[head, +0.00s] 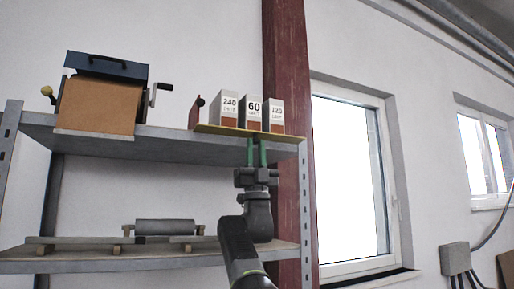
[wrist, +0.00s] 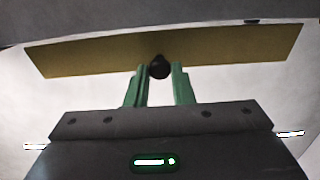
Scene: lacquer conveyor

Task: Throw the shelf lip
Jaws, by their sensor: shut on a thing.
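The shelf lip is a long yellow strip (head: 222,130) along the front of the upper shelf, below the grit boxes. In the wrist view the yellow lip (wrist: 90,56) spans most of the picture, slightly tilted, with a round black knob (wrist: 159,67) at its middle. My gripper (head: 257,142) reaches up from below to the lip, its green fingers upright. In the wrist view my gripper (wrist: 160,73) has its fingertips on either side of the knob, shut on it. The fingers hide part of the knob's sides.
Grit boxes marked 240 (head: 229,103), 60 (head: 252,107) and 120 (head: 276,113) stand behind the lip. A dark red plate (head: 196,112) stands at their left. A brown box with a blue top (head: 98,104) sits farther left. A grey roller (head: 165,226) lies on the lower shelf.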

